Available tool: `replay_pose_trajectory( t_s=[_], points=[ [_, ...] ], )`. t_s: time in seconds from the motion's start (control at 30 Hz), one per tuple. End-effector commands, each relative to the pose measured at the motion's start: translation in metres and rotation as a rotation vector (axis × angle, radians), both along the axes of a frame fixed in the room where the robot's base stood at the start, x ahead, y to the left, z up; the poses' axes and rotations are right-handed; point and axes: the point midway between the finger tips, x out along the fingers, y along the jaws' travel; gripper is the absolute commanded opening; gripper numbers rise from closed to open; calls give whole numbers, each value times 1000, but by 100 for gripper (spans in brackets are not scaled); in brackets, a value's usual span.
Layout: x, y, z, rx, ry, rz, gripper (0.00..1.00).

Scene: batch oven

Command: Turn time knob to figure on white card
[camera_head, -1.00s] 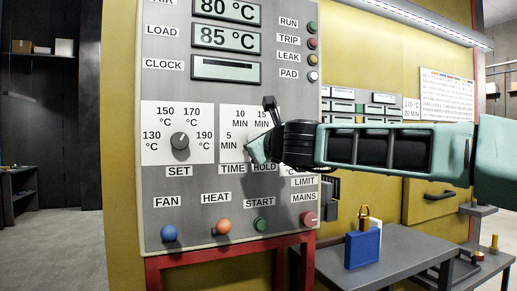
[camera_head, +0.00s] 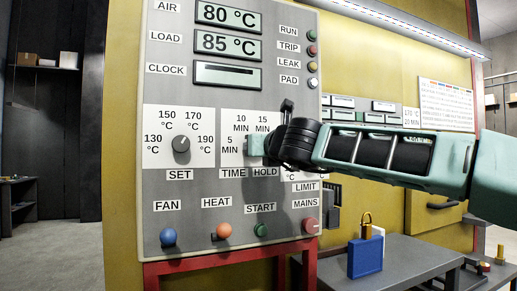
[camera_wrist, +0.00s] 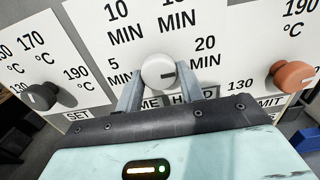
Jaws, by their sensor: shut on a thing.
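The time knob (camera_wrist: 157,71) is a pale round knob in the wrist view, with a dark mark pointing right, a little below the 20 MIN label. Labels 5, 10, 15 and 20 MIN surround it on the time dial plate (camera_wrist: 140,42). My gripper (camera_wrist: 160,88) is shut on the knob, one finger on each side. In the head view my gripper (camera_head: 257,146) covers the knob and part of its dial. The white card (camera_head: 411,115) reads 170 °C, 20 MIN.
The set knob (camera_head: 181,144) is left of the time dial; an orange-brown knob (camera_wrist: 293,75) is right. Below are the fan (camera_head: 168,236), heat (camera_head: 223,231), start (camera_head: 260,230) and mains (camera_head: 309,226) buttons. A blue padlock-like block (camera_head: 366,255) stands on the grey table.

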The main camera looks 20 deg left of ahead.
Motion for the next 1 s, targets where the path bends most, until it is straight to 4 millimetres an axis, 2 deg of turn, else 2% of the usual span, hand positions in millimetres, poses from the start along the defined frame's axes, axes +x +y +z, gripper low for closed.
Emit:
replay_pose_trajectory(
  t_s=[0.3,0.33,0.4,0.77,1.0],
  points=[
    [1,0,-3,-2,3,-1,15],
    [1,0,-3,-2,3,-1,43],
    [1,0,-3,-2,3,-1,58],
    [-2,-3,-2,-1,-1,0,58],
    [-25,-30,-5,-3,-6,-2,58]
  ],
)
